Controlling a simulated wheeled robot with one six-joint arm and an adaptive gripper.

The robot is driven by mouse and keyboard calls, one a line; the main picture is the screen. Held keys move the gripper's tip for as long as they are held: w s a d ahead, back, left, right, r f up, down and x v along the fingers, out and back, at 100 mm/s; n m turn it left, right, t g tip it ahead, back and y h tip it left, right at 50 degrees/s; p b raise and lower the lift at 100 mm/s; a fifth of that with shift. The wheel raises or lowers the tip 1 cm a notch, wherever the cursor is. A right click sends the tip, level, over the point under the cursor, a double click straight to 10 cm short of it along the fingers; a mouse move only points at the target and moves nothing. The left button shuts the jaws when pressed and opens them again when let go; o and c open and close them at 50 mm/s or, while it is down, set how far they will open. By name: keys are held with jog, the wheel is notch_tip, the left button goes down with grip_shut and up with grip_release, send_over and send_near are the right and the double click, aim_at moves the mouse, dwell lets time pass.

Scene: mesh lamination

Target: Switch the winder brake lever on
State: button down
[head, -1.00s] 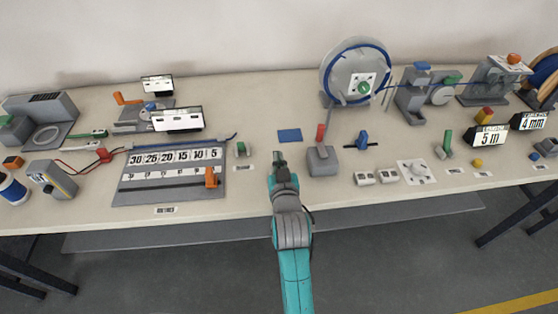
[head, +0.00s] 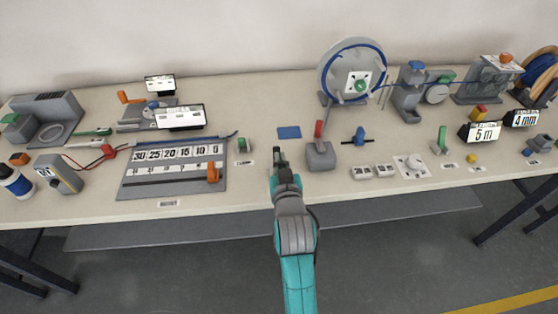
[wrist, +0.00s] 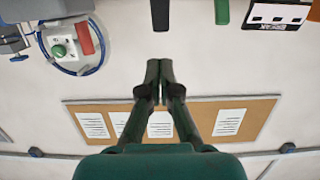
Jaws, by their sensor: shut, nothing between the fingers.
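A red lever (head: 319,130) stands up from a grey box (head: 320,157) in front of the winder reel (head: 350,70) with its blue rim. I take it for the brake lever, but I cannot read a label on it. My gripper (head: 278,153) is left of the grey box, above the front part of the bench, and apart from the lever. In the wrist view its fingers (wrist: 160,68) are together with nothing between them. The wrist view also shows a red piece (wrist: 86,38) beside a green hub at the upper left.
A blue pad (head: 289,133) lies just behind my gripper. A numbered board (head: 170,190) is on the left, with a green piece (head: 243,145) beside it. A blue-handled part (head: 359,137) and white blocks (head: 362,172) are right of the grey box.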

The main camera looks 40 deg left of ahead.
jog(key=s+d+r, duration=0.4)
jog(key=d, duration=0.1)
jog(key=shift+s+d+r, duration=0.15)
jog(key=shift+s+d, duration=0.1)
jog(key=shift+s, duration=0.1)
dwell(0.4)
jog(key=s+d+f+m+t+h, duration=0.15)
jog(key=d+f, duration=0.35)
jog(key=d, duration=0.5)
jog(key=s+d+f+m+t+h, duration=0.1)
jog(key=s+d+f+m+h, duration=0.3)
jog(key=d, duration=0.6)
jog(key=s+d+f+n+t, duration=0.1)
jog(key=d+f, duration=0.6)
jog(key=d, duration=0.3)
jog(key=s+d+r+m+h, duration=0.2)
jog(key=s+d+h, duration=0.1)
jog(key=s+d, duration=0.5)
jog(key=s+d+r+m+h, duration=0.2)
jog(key=s+d, duration=0.7)
jog(key=s, duration=0.6)
jog(key=shift+d+r+m+t+h, duration=0.15)
jog(key=shift+m+t+h, duration=0.2)
jog(key=shift+m+h, duration=0.4)
